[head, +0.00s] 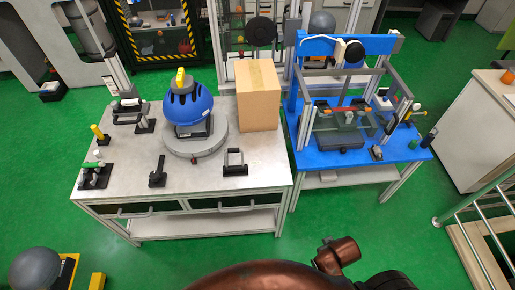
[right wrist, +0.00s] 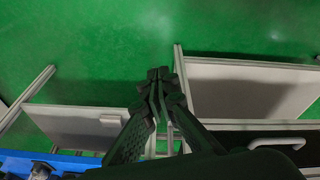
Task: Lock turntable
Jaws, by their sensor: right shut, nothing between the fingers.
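The turntable (head: 213,147) is a round grey disc on the metal workbench in the head view. A blue helmet (head: 190,106) with a yellow block on top sits on a dark mount over it. A small dark reddish part (head: 194,160) shows at the turntable's front edge; its lock state is too small to tell. My right gripper (right wrist: 160,80) shows in the right wrist view, shut and empty, with green floor and bench frames behind it. It is not seen in the head view, and the turntable is not in the wrist view. My left gripper is in neither view.
A cardboard box (head: 258,97) stands right of the turntable. The workbench (head: 120,185) also bears black clamps and a black handle bracket (head: 235,163). A blue table (head: 310,160) with a frame stands to the right. The bench front has drawer handles (right wrist: 277,144).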

